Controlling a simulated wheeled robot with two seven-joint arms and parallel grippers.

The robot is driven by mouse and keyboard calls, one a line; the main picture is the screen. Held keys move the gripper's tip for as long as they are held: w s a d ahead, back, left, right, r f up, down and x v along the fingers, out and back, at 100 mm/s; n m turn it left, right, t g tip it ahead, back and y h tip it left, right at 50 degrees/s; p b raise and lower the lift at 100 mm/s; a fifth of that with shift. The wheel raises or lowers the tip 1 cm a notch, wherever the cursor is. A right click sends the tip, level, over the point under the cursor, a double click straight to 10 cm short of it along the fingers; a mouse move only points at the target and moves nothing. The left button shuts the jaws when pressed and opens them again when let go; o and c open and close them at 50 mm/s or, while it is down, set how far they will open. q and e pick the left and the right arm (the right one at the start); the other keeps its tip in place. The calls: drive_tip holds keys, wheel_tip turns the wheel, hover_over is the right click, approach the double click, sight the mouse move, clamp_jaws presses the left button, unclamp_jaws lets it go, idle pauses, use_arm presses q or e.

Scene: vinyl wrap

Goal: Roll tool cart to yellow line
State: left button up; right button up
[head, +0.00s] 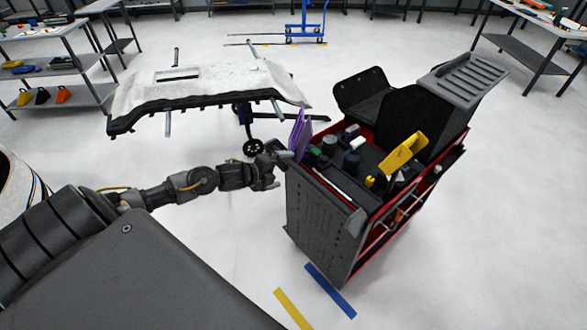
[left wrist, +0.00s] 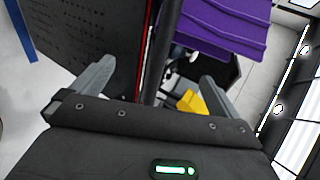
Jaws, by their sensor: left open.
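The tool cart (head: 322,222), black with red edges and a tray of tools on top, stands right of centre in the head view, turned at an angle. My left gripper (head: 277,168) is at its left upper corner. In the left wrist view my left gripper (left wrist: 157,75) is open, with the cart's dark side panel (left wrist: 95,35) and upright edge beyond and between its fingers. I cannot tell whether it touches. The yellow line (head: 293,309) lies on the floor in front of the cart, left of a blue line (head: 330,291). My right gripper is not in view.
A stand with a pale, dark-edged panel (head: 205,85) is behind my left arm. A blue wheeled lift (head: 305,32) stands at the back. Shelved tables stand at the far left and right (head: 530,55). The floor right of the cart is clear.

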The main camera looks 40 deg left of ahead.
sight(294, 169)
use_arm(q)
drive_tip(key=b+x, duration=0.4)
drive_tip(key=x, duration=0.3)
drive_tip(key=shift+w+f, duration=0.1)
drive_tip(key=shift+f, duration=0.05)
drive_tip(key=shift+w+d+f+b, duration=0.1)
drive_tip(key=shift+w+f+b, duration=0.05)
drive_tip(key=shift+w+b, duration=0.25)
drive_tip(key=c, duration=1.4)
clamp_jaws()
